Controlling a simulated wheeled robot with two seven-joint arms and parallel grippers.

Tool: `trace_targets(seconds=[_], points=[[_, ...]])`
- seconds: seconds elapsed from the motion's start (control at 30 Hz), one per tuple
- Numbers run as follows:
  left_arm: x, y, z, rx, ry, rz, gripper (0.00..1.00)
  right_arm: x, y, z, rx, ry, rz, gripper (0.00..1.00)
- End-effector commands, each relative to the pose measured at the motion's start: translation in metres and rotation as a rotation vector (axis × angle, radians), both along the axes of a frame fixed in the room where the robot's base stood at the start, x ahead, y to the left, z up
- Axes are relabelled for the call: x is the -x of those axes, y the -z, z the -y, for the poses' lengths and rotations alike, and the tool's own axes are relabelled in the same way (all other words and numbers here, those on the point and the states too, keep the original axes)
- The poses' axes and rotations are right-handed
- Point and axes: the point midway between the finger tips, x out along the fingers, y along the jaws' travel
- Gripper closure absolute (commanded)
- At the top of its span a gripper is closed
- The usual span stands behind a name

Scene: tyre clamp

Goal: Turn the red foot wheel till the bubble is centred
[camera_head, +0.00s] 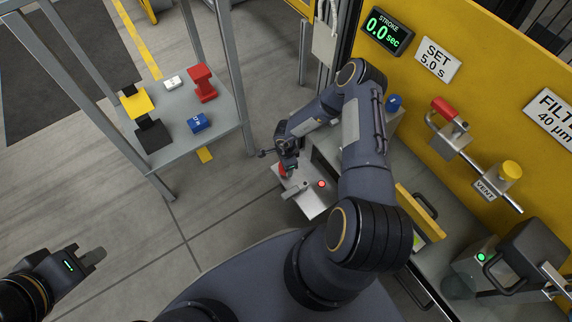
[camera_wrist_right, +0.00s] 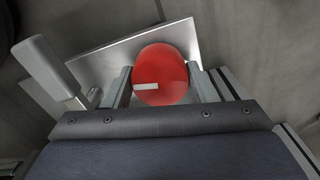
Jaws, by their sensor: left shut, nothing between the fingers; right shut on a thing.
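The red foot wheel (camera_wrist_right: 160,72) is a round red knob with a short white mark on its face, seen in the right wrist view. It also shows in the head view as a small red patch (camera_head: 283,170) beside my right gripper (camera_head: 289,164). The right gripper's two fingers, seen in the right wrist view (camera_wrist_right: 165,86), are shut on the wheel from both sides. My left gripper (camera_head: 92,257) is shut and empty over the floor at the lower left. I cannot make out the bubble in either view.
A grey shelf (camera_head: 222,122) holds red, blue and yellow-black items. The yellow machine wall (camera_head: 425,85) bounds the right.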

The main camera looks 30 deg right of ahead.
Motion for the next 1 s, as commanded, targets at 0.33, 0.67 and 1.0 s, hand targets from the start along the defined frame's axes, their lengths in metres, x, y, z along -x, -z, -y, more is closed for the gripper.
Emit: trace_targets(seconds=[0.33, 0.67, 1.0], points=[[0.0000, 0.0005, 0.0000, 0.000, 0.000, 0.000, 1.00, 0.0000, 0.0001, 0.0002, 0.000, -0.325, 0.000, 0.71], [0.0000, 0.0011, 0.0000, 0.000, 0.000, 0.000, 1.00, 0.0000, 0.0000, 0.0002, 0.001, -0.587, 0.000, 0.71], [0.0000, 0.0014, 0.0000, 0.000, 0.000, 0.000, 1.00, -0.0001, -0.0001, 0.0003, 0.001, -0.730, 0.000, 0.71]])
